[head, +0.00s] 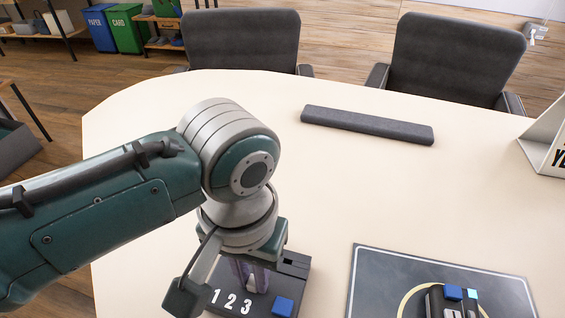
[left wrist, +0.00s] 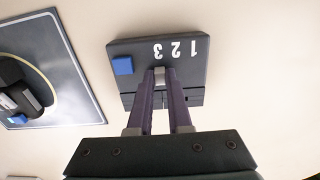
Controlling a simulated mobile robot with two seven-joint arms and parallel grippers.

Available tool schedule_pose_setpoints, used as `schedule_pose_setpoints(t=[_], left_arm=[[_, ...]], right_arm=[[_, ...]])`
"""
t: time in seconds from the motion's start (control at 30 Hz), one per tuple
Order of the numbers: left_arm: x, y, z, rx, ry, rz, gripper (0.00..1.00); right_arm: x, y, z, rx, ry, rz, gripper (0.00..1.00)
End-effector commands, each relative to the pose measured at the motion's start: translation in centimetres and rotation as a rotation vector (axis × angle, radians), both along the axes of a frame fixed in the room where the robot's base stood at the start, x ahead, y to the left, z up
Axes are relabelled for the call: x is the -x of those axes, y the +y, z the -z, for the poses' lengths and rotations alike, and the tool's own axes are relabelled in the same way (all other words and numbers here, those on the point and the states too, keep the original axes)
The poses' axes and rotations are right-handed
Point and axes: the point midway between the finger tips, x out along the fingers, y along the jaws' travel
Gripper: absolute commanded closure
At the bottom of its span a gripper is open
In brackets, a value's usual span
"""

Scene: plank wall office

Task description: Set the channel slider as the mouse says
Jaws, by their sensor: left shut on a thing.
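The dark channel box (head: 293,262) stands on the table with white digits 1, 2, 3 and a blue block (head: 283,306) at its right corner. It also shows upside down in the left wrist view (left wrist: 125,48). My left gripper (left wrist: 159,80), with purple fingers, points down at the box and is shut on a small grey slider knob (left wrist: 159,73), which lines up about with the 3. In the head view my wrist hides part of the box. A dark device (head: 436,303), perhaps the mouse, with blue and pale cyan parts, is cut off at the bottom edge. My right gripper is out of view.
The device sits on a dark mat (head: 375,262) with a yellow ring, right of the box. A long grey bar (head: 367,125) lies at the table's back. A white sign (head: 545,140) stands at the right edge. Two chairs are behind; the middle table is clear.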

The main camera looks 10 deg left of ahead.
Motion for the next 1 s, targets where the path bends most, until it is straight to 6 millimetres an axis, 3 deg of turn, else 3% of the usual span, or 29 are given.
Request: schedule_pose_setpoints(t=[0.8, 1.0], left_arm=[[0.0, 0.0, 0.0, 0.000, 0.000, 0.000, 1.00], [-0.2, 2.8, -0.4, -0.004, 0.003, -0.004, 1.00]], right_arm=[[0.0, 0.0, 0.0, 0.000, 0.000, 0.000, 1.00], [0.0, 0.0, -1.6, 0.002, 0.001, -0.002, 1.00]])
